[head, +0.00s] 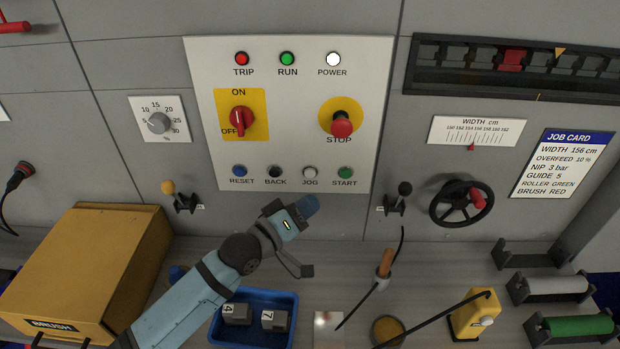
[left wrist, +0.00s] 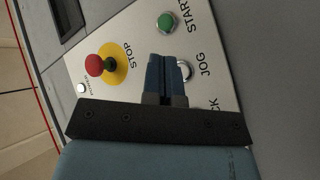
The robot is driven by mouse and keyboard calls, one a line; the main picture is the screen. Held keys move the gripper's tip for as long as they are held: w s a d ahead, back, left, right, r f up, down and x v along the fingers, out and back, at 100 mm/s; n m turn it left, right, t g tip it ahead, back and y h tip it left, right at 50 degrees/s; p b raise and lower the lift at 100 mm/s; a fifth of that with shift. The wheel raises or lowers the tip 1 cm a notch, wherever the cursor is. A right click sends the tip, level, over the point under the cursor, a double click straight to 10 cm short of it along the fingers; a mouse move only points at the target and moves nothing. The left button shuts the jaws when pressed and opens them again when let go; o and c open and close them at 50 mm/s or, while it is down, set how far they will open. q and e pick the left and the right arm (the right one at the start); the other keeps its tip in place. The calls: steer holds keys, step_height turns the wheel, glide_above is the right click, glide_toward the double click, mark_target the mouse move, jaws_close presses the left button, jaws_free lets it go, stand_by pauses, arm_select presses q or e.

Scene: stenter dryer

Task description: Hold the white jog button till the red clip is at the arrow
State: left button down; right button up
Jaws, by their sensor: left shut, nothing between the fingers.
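The white jog button (head: 310,172) is in the bottom row of the control panel, above the word JOG. My left gripper (head: 307,204) is shut and empty, its blue fingertips just below that button in the head view. In the left wrist view the fingers (left wrist: 163,75) partly cover the jog button (left wrist: 185,70); I cannot tell whether they touch it. The red clip (head: 512,60) sits in the dark window at the upper right among dark clips. The yellow arrow (head: 560,51) is to the right of the red clip. My right gripper is not in view.
The back button (head: 274,172) and green start button (head: 345,173) flank the jog button. The red stop button (head: 342,127) is above. A black-knobbed lever (head: 404,189) and handwheel (head: 461,203) are to the right. A blue tray (head: 254,296) lies below my left arm.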

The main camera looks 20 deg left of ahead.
mark_target(310, 174)
arm_select(q)
steer(key=shift+w+a+b, duration=0.15)
steer(key=shift+w+a, duration=0.05)
steer(key=shift+w, duration=0.6)
steer(key=shift+w+a+b, duration=0.15)
steer(key=shift+w+a, duration=0.1)
steer(key=shift+w, duration=0.5)
steer(key=shift+w+a+b, duration=0.15)
steer(key=shift+w+a, duration=0.05)
steer(key=shift+w, duration=0.6)
steer(key=shift+w, duration=0.1)
steer(key=shift+w+a, duration=0.1)
steer(key=shift+w, duration=0.2)
steer(key=shift+w+a, duration=0.15)
steer(key=shift+w, duration=0.25)
stand_by(0.8)
steer(key=shift+s, duration=0.1)
stand_by(1.7)
steer(key=shift+s+d+p, duration=0.25)
steer(key=shift+s+p, duration=0.45)
